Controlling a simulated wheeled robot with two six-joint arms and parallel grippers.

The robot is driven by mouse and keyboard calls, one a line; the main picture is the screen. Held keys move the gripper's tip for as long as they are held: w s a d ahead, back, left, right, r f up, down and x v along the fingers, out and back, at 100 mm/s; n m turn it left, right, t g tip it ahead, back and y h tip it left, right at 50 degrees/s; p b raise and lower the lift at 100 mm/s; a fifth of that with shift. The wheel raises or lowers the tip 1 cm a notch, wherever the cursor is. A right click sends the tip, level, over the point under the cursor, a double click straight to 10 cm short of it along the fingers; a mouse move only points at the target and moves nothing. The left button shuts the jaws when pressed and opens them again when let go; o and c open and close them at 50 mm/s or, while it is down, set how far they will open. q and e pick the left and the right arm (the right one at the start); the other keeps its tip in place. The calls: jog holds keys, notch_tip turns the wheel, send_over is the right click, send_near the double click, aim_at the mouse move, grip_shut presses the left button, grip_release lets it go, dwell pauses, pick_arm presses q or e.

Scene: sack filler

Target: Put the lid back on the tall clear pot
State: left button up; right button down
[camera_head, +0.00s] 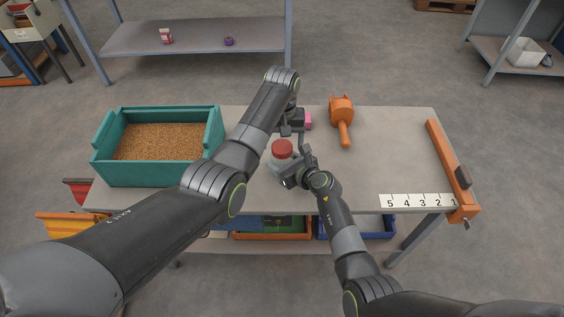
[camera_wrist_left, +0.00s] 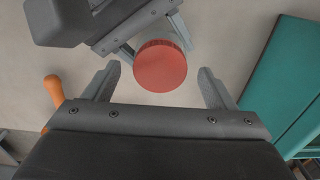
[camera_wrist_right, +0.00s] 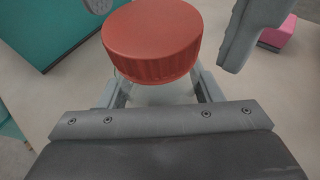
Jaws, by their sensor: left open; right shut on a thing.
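The red lid (camera_head: 282,147) is a round ribbed disc, level over the clear pot (camera_wrist_right: 155,93). Little of the pot shows, between my right fingers under the lid. I cannot tell whether the lid is fully seated. My right gripper (camera_head: 284,171) is shut on the pot, at the middle of the table. My left gripper (camera_head: 293,135) is open, just behind and above the lid. In the left wrist view the lid (camera_wrist_left: 160,66) lies past the open fingertips and between their lines, with space on both sides. In the right wrist view the lid (camera_wrist_right: 152,42) hides the pot's top.
A teal bin (camera_head: 215,135) of grain stands at the table's left. A pink block (camera_head: 308,120) lies behind my left gripper. An orange scoop-like tool (camera_head: 342,118) lies at the back. An orange bar (camera_head: 450,170) and a number strip (camera_head: 417,200) lie right. The table's centre right is clear.

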pick_arm(q)
notch_tip(320, 180, up, 11)
dwell(0.3)
pick_arm(e)
jog(key=shift+c, duration=1.8)
grip_release()
jog(key=shift+s+d+r, duration=0.15)
jog(key=shift+s+d, duration=0.1)
jog(key=shift+s, duration=0.05)
pick_arm(q)
jog(key=shift+r+p, duration=0.9)
pick_arm(e)
jog(key=v, duration=1.6)
jog(key=shift+s+d, duration=0.2)
jog(key=shift+s, duration=0.05)
